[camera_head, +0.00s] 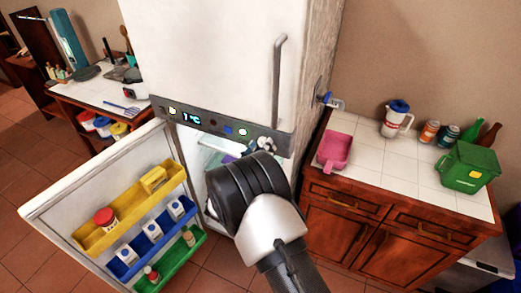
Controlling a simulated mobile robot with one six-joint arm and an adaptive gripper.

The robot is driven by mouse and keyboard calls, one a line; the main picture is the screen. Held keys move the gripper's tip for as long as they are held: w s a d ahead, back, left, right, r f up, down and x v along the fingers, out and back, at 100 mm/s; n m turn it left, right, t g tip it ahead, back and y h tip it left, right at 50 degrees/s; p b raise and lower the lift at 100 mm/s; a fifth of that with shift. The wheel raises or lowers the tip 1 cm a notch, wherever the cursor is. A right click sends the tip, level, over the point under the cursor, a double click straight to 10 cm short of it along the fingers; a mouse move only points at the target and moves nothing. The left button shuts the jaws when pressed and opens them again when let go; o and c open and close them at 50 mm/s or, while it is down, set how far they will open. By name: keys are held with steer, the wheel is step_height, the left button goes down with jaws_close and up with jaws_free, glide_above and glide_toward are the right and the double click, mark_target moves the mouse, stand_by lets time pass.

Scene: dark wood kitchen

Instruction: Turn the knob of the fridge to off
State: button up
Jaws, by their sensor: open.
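The white fridge (213,50) stands in the middle with its lower door (60,215) swung open to the left. A grey control strip (200,122) with a 1 °C display and several small coloured marks runs above the opening. My dark wrist joint (245,187) is in front of the opening, just below the strip's right part. It hides my gripper and much of the fridge's inside. A small grey-white piece (266,144) shows above the wrist; I cannot tell whether it is a knob or part of my gripper. I cannot make out a clear knob.
The open door, with yellow, blue and green shelves, blocks the left side. A counter at right (400,170) holds a pink container (335,151), a jug (396,120), cans, bottles and a green box (466,170). Tiled floor shows below the left counter (92,95).

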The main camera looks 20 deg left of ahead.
steer(key=shift+c, duration=0.5)
steer(key=c, duration=0.9)
